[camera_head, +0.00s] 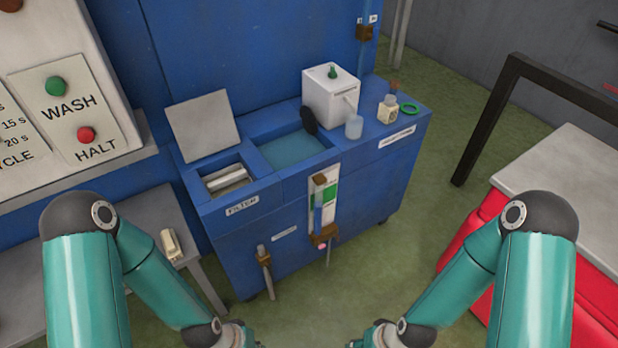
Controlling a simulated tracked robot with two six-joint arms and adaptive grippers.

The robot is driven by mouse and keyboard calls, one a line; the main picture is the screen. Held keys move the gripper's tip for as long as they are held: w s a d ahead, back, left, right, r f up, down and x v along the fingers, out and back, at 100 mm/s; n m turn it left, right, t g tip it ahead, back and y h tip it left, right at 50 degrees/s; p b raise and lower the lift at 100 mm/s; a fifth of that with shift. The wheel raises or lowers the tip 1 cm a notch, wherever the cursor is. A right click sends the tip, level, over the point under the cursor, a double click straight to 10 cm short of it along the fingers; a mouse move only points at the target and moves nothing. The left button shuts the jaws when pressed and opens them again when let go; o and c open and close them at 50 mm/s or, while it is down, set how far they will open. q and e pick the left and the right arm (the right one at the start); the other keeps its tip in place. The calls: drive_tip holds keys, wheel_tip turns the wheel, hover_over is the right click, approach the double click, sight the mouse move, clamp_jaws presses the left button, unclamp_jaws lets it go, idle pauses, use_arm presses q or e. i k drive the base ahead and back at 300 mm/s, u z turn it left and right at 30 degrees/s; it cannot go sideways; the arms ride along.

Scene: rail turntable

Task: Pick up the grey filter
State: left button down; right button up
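The compartment labelled FILTER (242,205) is at the left end of the blue cabinet, with its square grey lid (203,125) standing open behind it. Inside lies a pale grey, block-like piece (228,181) with a ridge across it. It looks like the filter, but its lower part is hidden by the compartment walls. My two arms come in from the left and right, and their wrists reach the bottom edge well in front of the cabinet. Both grippers are cut off below the picture, so their fingers do not show.
Beside the compartment is an open basin (293,149) of bluish liquid. A white canister (331,95), a small cup (354,127), a labelled bottle (388,109) and a green ring (409,108) stand right of it. A cream block (171,244) lies on the left bench. A red cabinet (590,262) stands right.

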sight(218, 183)
drive_tip(key=i, duration=0.5)
drive_tip(key=u, duration=0.15)
drive_tip(key=k, duration=0.65)
drive_tip(key=u, duration=0.4)
drive_tip(key=i, duration=1)
drive_tip(key=u, duration=0.95)
